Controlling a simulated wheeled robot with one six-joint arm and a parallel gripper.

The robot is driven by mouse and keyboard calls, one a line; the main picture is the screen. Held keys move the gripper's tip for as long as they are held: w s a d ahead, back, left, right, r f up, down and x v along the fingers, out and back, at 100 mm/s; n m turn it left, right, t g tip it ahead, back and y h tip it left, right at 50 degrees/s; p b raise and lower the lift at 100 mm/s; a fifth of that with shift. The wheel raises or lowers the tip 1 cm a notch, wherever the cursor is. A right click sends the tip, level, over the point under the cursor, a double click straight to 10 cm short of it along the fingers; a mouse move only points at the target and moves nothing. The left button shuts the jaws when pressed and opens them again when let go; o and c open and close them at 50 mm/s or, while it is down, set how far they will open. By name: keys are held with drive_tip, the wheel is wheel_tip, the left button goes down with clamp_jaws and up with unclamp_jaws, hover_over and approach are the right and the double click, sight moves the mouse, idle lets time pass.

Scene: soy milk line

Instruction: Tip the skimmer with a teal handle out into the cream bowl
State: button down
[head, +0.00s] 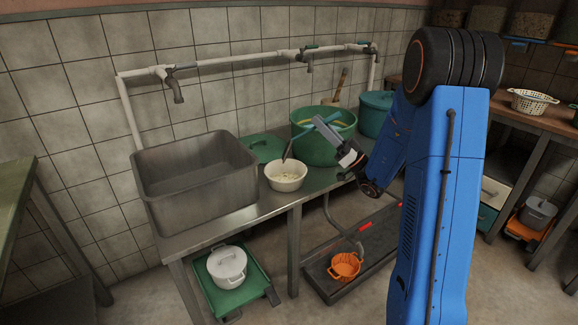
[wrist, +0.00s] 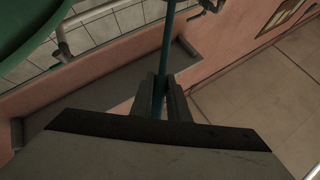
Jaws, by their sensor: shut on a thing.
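The skimmer's teal handle (head: 334,116) is held slanted above the counter, its dark lower part (head: 288,151) pointing down at the cream bowl (head: 287,184). The skimmer's head is not clearly visible; I cannot tell whether it touches the bowl. Pale bits show inside the bowl, which stands upright on the metal counter. My gripper (head: 322,127) is shut on the handle, above and right of the bowl. In the wrist view the teal handle (wrist: 168,45) runs up from between the jaws of my gripper (wrist: 167,88).
A large green pot (head: 318,151) stands behind the bowl, with a green lid (head: 262,146) beside it. A grey metal basin (head: 190,190) is left of the bowl. Pipes with taps (head: 178,90) run along the wall. A teal lidded pot (head: 374,112) stands farther right.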

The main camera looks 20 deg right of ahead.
drive_tip(key=shift+r, duration=0.15)
drive_tip(key=shift+r, duration=1.35)
